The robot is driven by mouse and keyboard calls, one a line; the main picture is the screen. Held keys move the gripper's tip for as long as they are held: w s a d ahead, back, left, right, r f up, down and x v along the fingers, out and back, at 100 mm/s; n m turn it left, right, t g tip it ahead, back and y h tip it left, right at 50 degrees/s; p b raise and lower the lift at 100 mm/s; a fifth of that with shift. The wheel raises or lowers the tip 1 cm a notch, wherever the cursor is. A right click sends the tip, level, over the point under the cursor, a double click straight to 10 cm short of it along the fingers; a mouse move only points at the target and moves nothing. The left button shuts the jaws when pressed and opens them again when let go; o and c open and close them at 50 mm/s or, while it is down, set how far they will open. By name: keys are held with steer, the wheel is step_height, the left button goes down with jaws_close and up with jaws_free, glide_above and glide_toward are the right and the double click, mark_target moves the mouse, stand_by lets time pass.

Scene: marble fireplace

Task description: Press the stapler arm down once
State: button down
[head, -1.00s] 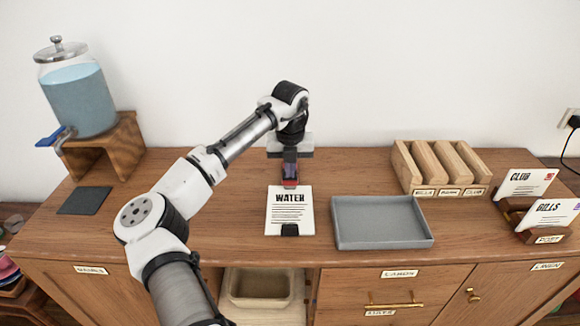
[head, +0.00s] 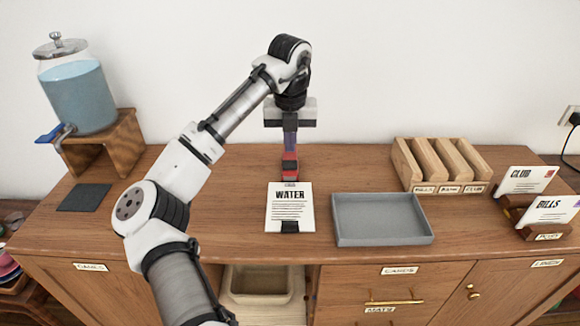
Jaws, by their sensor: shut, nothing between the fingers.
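The staple end of the stapler is too small to make out.
A grey tray (head: 383,241) lies right of the paper, with a wooden sorter (head: 440,165) behind it. Letters in holders (head: 535,200) stand at far right. A water dispenser (head: 80,95) on a wooden stand and a dark mat (head: 84,198) are at left.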

steer(key=r, duration=0.5)
steer(key=shift+s, duration=0.25)
stand_by(0.5)
